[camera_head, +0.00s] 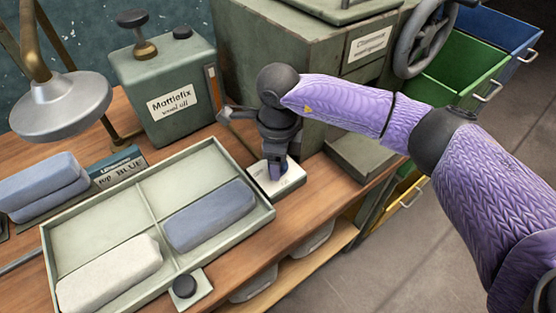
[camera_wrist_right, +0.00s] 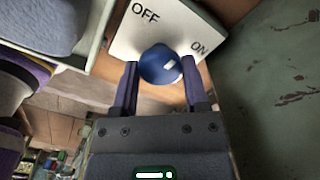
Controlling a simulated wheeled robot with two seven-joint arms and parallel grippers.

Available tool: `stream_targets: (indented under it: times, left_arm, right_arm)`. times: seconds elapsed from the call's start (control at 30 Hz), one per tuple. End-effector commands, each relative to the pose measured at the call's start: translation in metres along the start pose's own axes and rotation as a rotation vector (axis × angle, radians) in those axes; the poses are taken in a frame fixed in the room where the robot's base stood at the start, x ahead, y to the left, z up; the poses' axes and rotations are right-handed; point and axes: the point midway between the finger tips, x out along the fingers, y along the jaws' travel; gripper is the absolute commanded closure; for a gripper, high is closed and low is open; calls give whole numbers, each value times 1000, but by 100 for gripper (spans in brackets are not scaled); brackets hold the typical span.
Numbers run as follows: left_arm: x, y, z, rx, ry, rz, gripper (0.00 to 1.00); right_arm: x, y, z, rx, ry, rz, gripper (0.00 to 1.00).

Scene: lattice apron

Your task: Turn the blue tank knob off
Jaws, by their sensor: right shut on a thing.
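The blue tank knob (camera_wrist_right: 160,65) sits on a white plate (camera_wrist_right: 130,40) marked OFF and ON in the right wrist view. Its white mark points to the upper right, towards the word ON. My right gripper (camera_wrist_right: 158,75) is shut on the knob, with one finger at each side of it. In the head view my right gripper (camera_head: 277,170) points down over the white plate (camera_head: 293,179) on the bench and hides most of the knob. My left gripper is not in view.
A divided tray (camera_head: 262,213) with grey-blue and white blocks stands left of the plate. A green tank (camera_head: 150,75) labelled Mattlefix and a large green cabinet (camera_head: 290,50) stand behind. A black round knob (camera_head: 184,286) is on another plate at the front edge.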

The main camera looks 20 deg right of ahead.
Motion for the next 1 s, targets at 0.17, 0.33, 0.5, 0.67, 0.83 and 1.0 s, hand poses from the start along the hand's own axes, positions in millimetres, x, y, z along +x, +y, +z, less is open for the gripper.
stream_targets:
  times: [0.17, 0.33, 0.5, 0.67, 0.83, 1.0]
  left_arm:
    - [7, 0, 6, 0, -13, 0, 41]
    - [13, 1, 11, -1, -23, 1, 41]
    - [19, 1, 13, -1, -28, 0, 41]
    - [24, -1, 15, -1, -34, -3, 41]
    - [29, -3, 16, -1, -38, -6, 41]
    - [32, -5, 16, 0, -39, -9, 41]
  right_arm:
    - [1, -1, 0, -165, -2, -2, 100]
    - [1, -1, 0, -326, -1, -3, 100]
    - [1, -1, 0, -481, -1, -3, 100]
    - [1, -1, 0, -611, -2, -3, 100]
    - [1, -1, 0, -724, -2, -3, 100]
    - [0, -1, 0, -804, -2, -4, 100]
